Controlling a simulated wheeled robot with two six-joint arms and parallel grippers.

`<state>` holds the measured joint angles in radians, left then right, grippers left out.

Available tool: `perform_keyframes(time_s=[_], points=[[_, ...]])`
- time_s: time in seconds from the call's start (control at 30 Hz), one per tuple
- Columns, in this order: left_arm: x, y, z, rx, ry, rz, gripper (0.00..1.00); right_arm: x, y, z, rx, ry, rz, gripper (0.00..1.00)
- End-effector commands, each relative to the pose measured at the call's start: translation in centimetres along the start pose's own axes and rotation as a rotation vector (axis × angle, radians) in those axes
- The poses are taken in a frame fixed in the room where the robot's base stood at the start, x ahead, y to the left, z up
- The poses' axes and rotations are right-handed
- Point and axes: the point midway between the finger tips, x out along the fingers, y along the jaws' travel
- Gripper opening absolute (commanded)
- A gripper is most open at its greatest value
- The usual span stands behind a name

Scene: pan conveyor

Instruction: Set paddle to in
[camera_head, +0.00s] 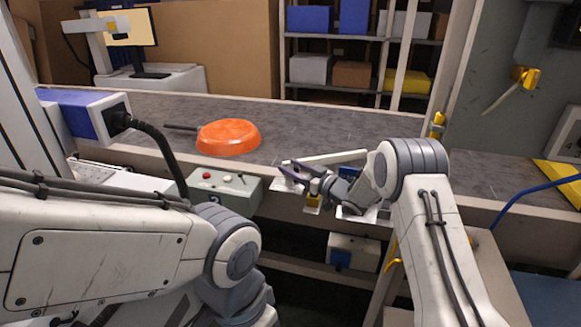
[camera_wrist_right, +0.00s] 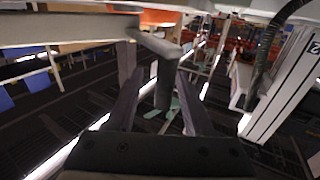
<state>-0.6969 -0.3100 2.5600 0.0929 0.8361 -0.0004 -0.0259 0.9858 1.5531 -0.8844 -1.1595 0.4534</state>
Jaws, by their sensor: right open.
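A pale bar, which looks like the paddle (camera_head: 325,158), lies along the near edge of the conveyor, just behind my right gripper. My right gripper (camera_head: 288,172) is at this edge, its fingers pointing left. In the right wrist view a grey bar (camera_wrist_right: 70,32) comes in from the left and ends in a downward grey peg (camera_wrist_right: 165,85). The open fingers of my right gripper (camera_wrist_right: 160,105) stand on either side of this peg; contact cannot be told. An orange pan (camera_head: 228,136) rests on the conveyor, its dark handle pointing left. My left gripper is out of view.
The grey conveyor (camera_head: 340,124) runs across the scene and is clear right of the pan. A control box (camera_head: 228,196) with a red button stands at the near edge, left of my right gripper. A blue-ended box (camera_head: 85,112) with a black cable is at left.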

Motion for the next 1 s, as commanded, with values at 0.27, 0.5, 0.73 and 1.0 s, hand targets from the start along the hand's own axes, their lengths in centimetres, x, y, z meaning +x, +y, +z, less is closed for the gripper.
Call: perform_keyframes(time_s=[0.27, 0.5, 0.73, 1.0], points=[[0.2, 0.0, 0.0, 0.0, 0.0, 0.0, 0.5, -5.5, 0.2, 0.0, 0.001, -0.001, 0.006, 0.52], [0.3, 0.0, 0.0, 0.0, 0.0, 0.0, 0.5, -8.9, 0.2, 0.0, 0.0, 0.0, 0.004, 0.52], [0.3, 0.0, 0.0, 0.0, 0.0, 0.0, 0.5, -9.7, 0.1, -0.1, 0.0, 0.002, 0.003, 0.52], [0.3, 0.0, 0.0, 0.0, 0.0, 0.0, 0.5, -9.3, -0.1, -0.3, -0.008, -0.015, 0.012, 0.02]])
